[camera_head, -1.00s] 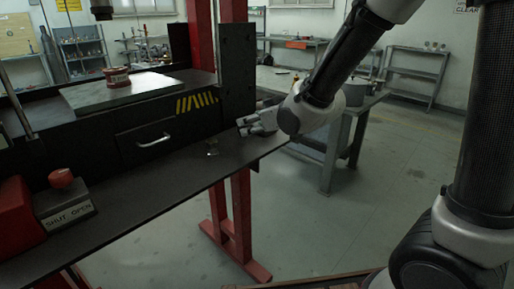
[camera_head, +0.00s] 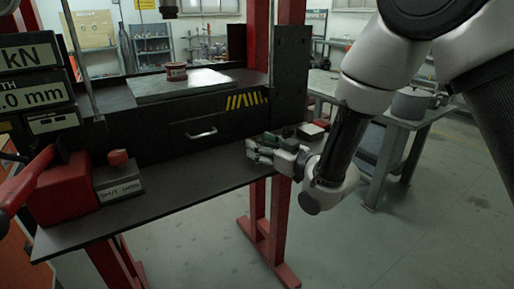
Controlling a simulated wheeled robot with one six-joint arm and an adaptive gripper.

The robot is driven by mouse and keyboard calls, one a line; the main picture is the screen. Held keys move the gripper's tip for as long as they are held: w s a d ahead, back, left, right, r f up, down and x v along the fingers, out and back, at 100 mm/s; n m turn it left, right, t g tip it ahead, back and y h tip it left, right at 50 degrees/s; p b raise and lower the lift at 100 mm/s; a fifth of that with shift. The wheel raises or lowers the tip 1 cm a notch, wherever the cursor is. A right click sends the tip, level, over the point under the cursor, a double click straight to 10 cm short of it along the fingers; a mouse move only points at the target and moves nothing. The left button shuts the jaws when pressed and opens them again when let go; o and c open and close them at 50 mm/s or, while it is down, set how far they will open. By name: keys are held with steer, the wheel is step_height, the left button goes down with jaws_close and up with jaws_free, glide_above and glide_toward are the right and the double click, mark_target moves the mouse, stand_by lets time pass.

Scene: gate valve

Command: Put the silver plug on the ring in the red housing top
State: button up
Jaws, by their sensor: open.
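The red housing (camera_head: 176,71) is small and round with a pale band. It stands on the grey plate (camera_head: 180,84) of the press; the ring in its top is too small to make out. My gripper (camera_head: 253,150) is open, low over the right part of the dark shelf (camera_head: 190,177), fingers pointing left. I cannot make out the silver plug now; the small silver piece seen earlier on the shelf would lie about where my fingers are, so they may hide it.
A drawer with a metal handle (camera_head: 202,134) is behind the shelf. A red box with a lever (camera_head: 65,190) and a red-knobbed switch block (camera_head: 118,178) stand at the shelf's left. A red press post (camera_head: 289,215) is below my gripper. The shelf's middle is clear.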

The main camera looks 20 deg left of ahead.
steer(key=shift+w+a, duration=0.35)
steer(key=shift+a, duration=0.25)
jaws_close()
